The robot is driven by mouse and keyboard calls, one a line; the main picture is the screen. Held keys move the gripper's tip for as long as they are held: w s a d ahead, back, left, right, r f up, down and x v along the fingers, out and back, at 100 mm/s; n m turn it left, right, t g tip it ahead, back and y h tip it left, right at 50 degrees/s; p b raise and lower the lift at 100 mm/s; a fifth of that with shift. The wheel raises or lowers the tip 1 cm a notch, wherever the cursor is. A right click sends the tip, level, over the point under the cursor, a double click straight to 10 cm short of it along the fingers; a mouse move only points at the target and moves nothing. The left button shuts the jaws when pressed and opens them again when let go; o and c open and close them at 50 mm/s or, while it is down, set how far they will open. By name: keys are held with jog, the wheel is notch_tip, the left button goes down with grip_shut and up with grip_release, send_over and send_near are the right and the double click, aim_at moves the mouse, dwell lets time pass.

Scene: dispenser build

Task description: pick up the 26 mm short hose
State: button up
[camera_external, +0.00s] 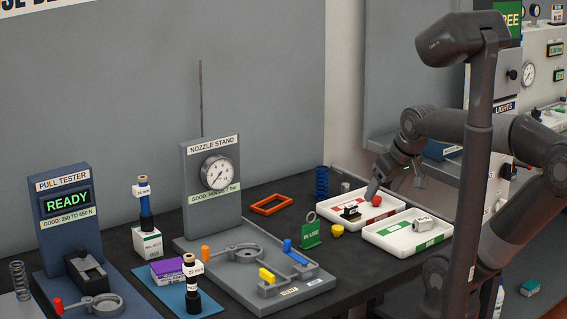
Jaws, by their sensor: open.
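No label reading 26 mm is clear in the external view. A black upright hose with a label that seems to read 22 mm (193,285) stands on a blue mat. Another labelled black and blue piece (145,204) stands on a white box.
The nozzle stand (212,190) and pull tester (68,225) stand at the left. A green "IN USE" sign (311,235), a yellow piece (338,231) and a blue spring (322,182) are near the trays. An orange frame (271,204) lies behind. The dark table's front edge is close to the right tray.

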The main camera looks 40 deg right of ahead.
jog(key=w+a+r+n, duration=0.1)
jog(key=w+a+r, duration=0.1)
jog(key=w+r, duration=1.05)
jog(key=w+a+r+n, duration=0.1)
jog(key=w+a+r, duration=0.1)
jog(key=w, duration=0.9)
jog(key=w+a+r+n, duration=0.1)
jog(key=w+a, duration=0.1)
jog(key=w, duration=0.9)
jog(key=w+a+f+y, duration=0.1)
jog(key=w+f, duration=0.3)
jog(key=w, duration=0.3)
jog(key=w+a+f+n+g, duration=0.1)
jog(key=w+f, duration=0.2)
jog(key=w, duration=0.3)
jog(key=w+a+f+y, duration=0.1)
jog(key=w+f, duration=0.3)
jog(key=w, duration=0.3)
jog(key=w+f, duration=0.1)
jog(key=f, duration=0.5)
jog(key=w+f, duration=0.1)
jog(key=f, duration=1.1)
jog(key=shift+w+a+f, duration=0.15)
jog(key=shift+w+f, duration=0.05)
jog(key=shift+w, duration=0.2)
